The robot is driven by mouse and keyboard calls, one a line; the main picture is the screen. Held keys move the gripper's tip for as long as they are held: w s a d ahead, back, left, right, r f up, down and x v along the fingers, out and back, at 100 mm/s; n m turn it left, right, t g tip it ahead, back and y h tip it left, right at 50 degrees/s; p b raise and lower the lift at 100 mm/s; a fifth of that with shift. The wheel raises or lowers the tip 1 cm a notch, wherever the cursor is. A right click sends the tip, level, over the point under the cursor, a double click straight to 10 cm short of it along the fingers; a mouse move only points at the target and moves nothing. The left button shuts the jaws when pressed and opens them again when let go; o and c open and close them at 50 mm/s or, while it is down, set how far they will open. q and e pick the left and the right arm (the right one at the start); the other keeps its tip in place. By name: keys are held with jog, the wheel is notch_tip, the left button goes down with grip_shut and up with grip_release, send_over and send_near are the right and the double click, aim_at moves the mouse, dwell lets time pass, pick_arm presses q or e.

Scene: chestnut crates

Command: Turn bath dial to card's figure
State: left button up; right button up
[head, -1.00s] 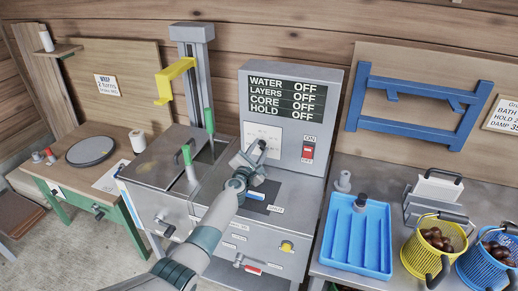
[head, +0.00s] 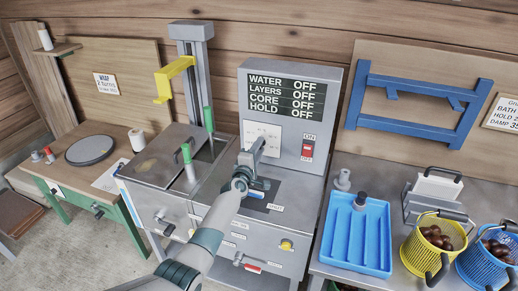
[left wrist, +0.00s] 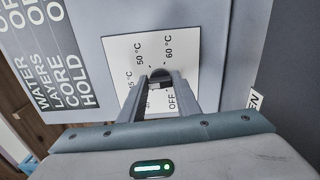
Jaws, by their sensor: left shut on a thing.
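The bath dial's white plate (head: 250,128) is on the grey control box, under a display reading OFF for WATER, LAYERS, CORE and HOLD. In the left wrist view the plate (left wrist: 118,50) shows 50 °C, 60 °C and OFF, plus a partly hidden mark. My left gripper (head: 259,145) is at the plate, shut on the dark dial knob (left wrist: 160,74), which sits between its fingertips. The fingers hide most of the knob, so I cannot tell its pointer's setting. My right gripper is not in view.
A red ON switch (head: 308,148) is just right of the dial. Upright green handles (head: 187,153) and a yellow hook (head: 174,79) stand left of it. A blue tray (head: 357,238) and a yellow basket (head: 427,255) of chestnuts are on the right bench.

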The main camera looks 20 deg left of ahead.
pick_arm(q)
jog(key=shift+f+m, duration=0.1)
jog(key=shift+m, duration=0.2)
jog(key=o, duration=1)
jog(key=shift+o, duration=0.2)
jog(key=shift+r, duration=0.2)
